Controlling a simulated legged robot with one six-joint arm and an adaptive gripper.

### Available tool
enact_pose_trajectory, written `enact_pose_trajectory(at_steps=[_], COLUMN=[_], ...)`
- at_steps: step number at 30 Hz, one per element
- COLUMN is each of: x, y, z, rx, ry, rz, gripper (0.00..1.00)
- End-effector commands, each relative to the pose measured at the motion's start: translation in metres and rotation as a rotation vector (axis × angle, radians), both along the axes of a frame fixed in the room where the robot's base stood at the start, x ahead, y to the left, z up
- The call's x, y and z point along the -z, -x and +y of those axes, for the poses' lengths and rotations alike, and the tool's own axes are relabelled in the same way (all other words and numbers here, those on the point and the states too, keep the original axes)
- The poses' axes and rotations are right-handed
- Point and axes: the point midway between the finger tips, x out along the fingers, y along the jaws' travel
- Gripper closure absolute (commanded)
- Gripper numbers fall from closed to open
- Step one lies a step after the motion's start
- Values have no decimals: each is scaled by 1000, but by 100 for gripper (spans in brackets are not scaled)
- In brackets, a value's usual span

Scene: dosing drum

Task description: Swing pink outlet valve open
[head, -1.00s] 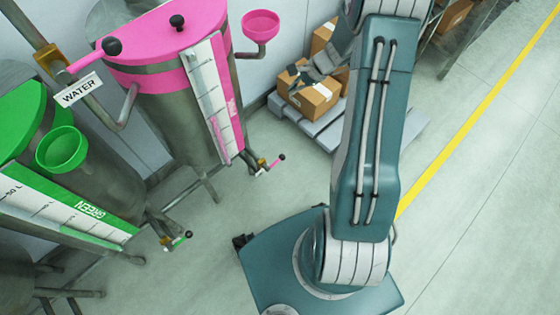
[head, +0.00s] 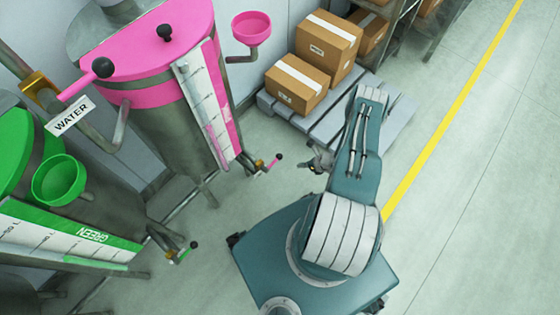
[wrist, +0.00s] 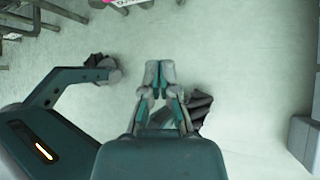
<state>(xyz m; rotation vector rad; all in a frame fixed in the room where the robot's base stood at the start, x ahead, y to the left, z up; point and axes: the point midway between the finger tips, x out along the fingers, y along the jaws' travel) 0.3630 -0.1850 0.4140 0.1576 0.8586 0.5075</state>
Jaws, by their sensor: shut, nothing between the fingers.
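The pink outlet valve (head: 268,164) sits low on the front of the pink-topped steel drum (head: 165,95). It has a brass body and a short pink lever with a dark knob, pointing up and right. My gripper (head: 312,163) is to the right of the valve, apart from it, with a gap of floor showing between them. In the wrist view my gripper (wrist: 159,68) has its fingertips together and holds nothing. Only a small pink and white piece shows at the top edge of the wrist view, and the valve is not clear there.
A green drum (head: 75,250) with its own valve (head: 182,253) stands at the left. A pallet (head: 335,125) with cardboard boxes (head: 297,82) is behind my arm. A pink funnel (head: 251,28) sticks out from the drum. Floor at the right is clear.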

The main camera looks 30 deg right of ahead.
Motion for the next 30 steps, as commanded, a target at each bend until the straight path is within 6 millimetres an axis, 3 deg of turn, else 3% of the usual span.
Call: enact_pose_trajectory(at_steps=[3, 7, 25, 30], x=[14, 22, 82, 69], y=[10, 6, -43, -55], z=[5, 9, 52, 50], rx=[40, 45, 41, 44], ry=[-18, -20, -18, -19], rz=[19, 22, 21, 19], gripper=[100, 100, 100, 100])
